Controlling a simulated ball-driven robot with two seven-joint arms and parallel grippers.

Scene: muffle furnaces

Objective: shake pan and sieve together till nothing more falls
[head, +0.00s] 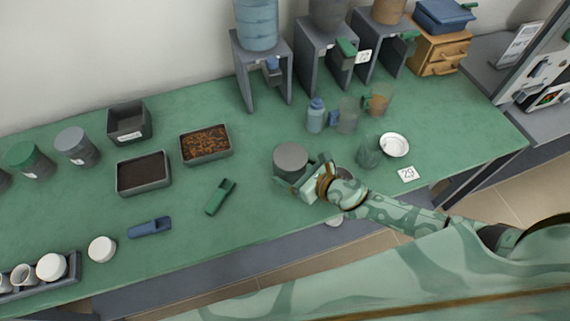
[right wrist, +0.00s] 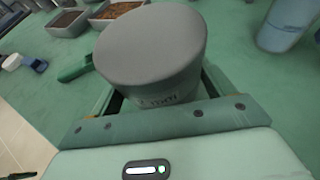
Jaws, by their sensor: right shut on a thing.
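A grey round piece (head: 291,157) with a flat, closed top is at the middle of the green bench in the head view. In the right wrist view the same grey piece (right wrist: 150,45) shows a smooth top and dark lettering low on its side. I cannot tell where sieve and pan meet, and no mesh or contents show. My right gripper (head: 300,186) is shut on the grey piece from its near right side; its fingers (right wrist: 155,112) flank it. I cannot tell whether the piece touches the bench. My left gripper is not in view.
Left of the piece lie a green scoop (head: 220,196), a tray of brown bits (head: 206,161) and a dark-filled tray (head: 143,188). A blue bottle (head: 316,116), a white dish (head: 395,145) and a number card (head: 408,174) stand to the right. Grey dispenser stands (head: 247,85) line the back.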

